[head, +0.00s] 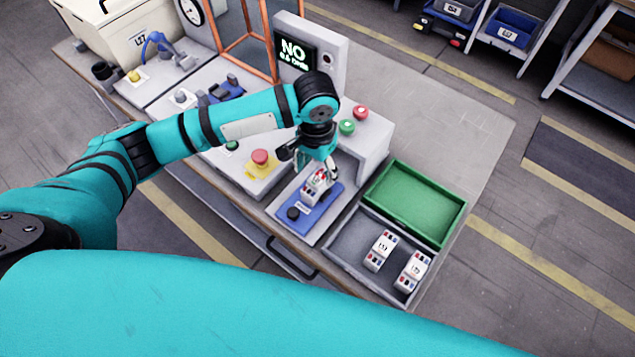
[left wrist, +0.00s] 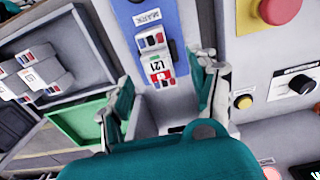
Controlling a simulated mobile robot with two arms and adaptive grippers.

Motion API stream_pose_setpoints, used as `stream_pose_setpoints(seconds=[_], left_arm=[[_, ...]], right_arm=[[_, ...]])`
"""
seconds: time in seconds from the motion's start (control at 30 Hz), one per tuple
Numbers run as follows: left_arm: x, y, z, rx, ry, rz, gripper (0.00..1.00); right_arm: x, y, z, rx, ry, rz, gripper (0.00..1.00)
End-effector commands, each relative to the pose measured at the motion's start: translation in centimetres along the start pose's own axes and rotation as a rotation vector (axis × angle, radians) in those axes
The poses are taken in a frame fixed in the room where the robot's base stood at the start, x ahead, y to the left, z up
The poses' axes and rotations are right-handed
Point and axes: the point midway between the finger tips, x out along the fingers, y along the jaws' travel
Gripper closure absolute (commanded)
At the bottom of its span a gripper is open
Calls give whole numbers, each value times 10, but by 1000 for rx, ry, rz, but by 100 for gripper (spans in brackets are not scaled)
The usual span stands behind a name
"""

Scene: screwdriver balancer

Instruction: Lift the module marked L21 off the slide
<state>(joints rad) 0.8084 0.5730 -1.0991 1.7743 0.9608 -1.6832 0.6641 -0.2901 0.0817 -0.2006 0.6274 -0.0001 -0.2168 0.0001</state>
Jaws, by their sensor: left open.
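The module marked L21 (left wrist: 157,62) is a white block with red and dark blue ends. It sits on the blue slide (left wrist: 146,14), and the module also shows in the head view (head: 318,186). My left gripper (head: 322,165) is open just above the module. In the left wrist view the two fingers (left wrist: 164,92) are spread to either side, with the module beyond and between them. I cannot tell whether either finger touches it. My right gripper is not in view.
A red stop button (head: 260,157) on a yellow base stands left. A grey housing with green and red buttons (head: 362,142) stands close behind the gripper.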

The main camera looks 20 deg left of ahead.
Motion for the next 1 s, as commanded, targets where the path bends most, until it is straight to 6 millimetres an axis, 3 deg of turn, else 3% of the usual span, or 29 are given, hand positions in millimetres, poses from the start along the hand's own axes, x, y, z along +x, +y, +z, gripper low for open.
stream_pose_setpoints(seconds=[0.3,0.57,1.0], left_arm=[[40,3,0,0,-1,-1,38],[42,2,0,1,0,-1,40],[42,2,0,0,0,-1,97]], right_arm=[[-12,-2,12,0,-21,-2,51],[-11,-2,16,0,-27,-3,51],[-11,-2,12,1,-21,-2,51]])
